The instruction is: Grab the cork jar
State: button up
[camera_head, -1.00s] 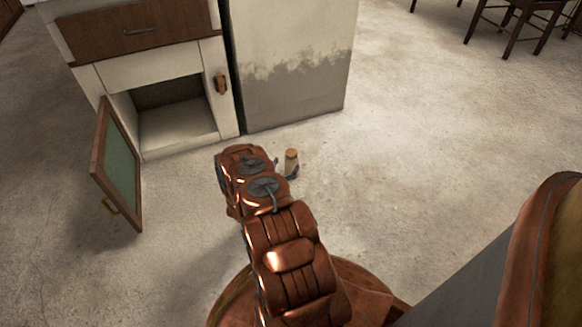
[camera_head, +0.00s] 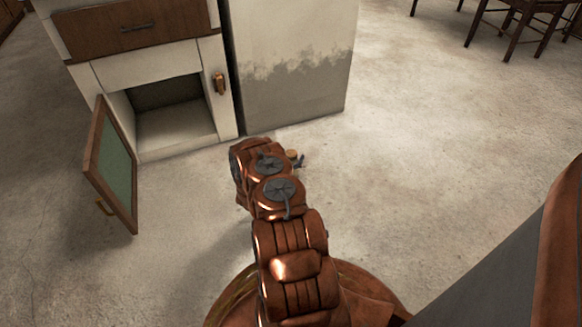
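The cork jar (camera_head: 291,153) is a small tan piece showing just past the far end of my copper-coloured arm, over the floor near the grey-white block. Only its top shows; my arm hides the rest. One dark finger of my gripper (camera_head: 298,161) shows at the jar's right side, close to it. The other finger is hidden behind the arm, so I cannot tell whether the gripper is open or shut on the jar, nor whether they touch.
A white cabinet (camera_head: 226,128) stands at the left with an open, empty lower compartment. Its green-panelled door (camera_head: 114,172) swings out over the floor. A stained pale block (camera_head: 290,85) stands beside it. Dark chairs (camera_head: 508,25) are far right. The floor at right is clear.

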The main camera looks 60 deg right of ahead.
grip_shut()
dwell(0.5)
jog(key=shift+r, duration=0.1)
